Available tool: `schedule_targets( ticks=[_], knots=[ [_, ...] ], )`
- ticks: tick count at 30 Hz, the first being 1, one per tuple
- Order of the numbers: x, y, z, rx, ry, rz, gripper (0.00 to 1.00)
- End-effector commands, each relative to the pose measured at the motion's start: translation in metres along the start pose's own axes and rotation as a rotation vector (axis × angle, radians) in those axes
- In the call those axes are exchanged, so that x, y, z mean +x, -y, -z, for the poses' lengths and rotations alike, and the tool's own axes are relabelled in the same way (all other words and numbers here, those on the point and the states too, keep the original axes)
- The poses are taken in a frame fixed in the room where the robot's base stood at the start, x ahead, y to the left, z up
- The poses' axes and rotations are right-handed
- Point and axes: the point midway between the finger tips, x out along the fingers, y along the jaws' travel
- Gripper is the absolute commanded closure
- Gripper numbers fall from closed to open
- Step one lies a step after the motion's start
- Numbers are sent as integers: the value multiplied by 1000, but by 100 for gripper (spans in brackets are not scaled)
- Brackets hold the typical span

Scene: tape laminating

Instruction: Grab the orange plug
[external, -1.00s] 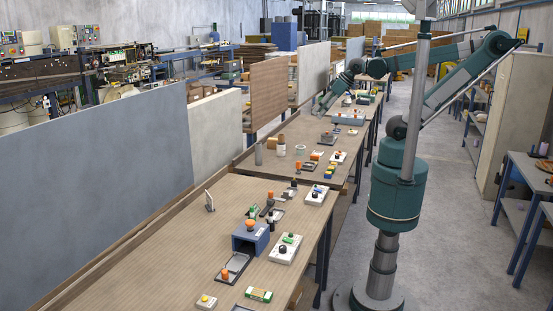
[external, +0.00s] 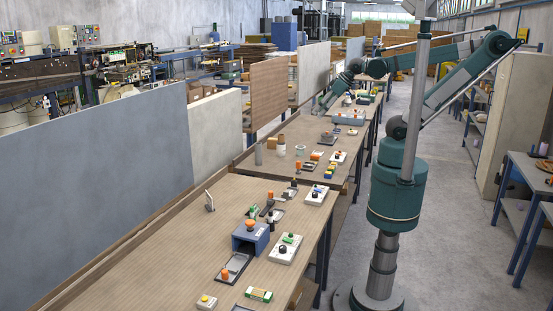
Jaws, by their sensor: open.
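Several small orange pieces stand on the benches, and I cannot tell which is the orange plug. One orange knob-like piece (external: 250,224) sits on top of a blue box (external: 262,238). Another upright orange piece (external: 226,273) stands at a dark tray (external: 237,262) on the near bench. A third orange piece (external: 270,196) is farther back on that bench. My gripper (external: 318,110) is open at the end of the arm, low over the far part of the second bench, well away from the near bench. Its fingers are too small to see clearly.
The near bench (external: 130,270) has clear room on its left. White boxes with buttons (external: 286,249) and a small upright plate (external: 209,201) stand on it. Grey and wooden panels (external: 95,165) line the left edges. An open aisle lies right of the benches.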

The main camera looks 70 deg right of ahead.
Motion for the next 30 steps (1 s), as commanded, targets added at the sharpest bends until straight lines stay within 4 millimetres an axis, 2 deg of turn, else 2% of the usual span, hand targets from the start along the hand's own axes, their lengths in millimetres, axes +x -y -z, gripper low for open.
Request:
schedule_targets(
  ticks=[9,11,12,23,30],
  knots=[
    [0,0,0,0,0,0,58],
    [0,0,0,0,0,0,66],
    [0,0,0,0,0,0,66],
    [1,0,0,-6,3,-1,66],
    [12,-2,2,-67,31,-9,66]
  ],
)
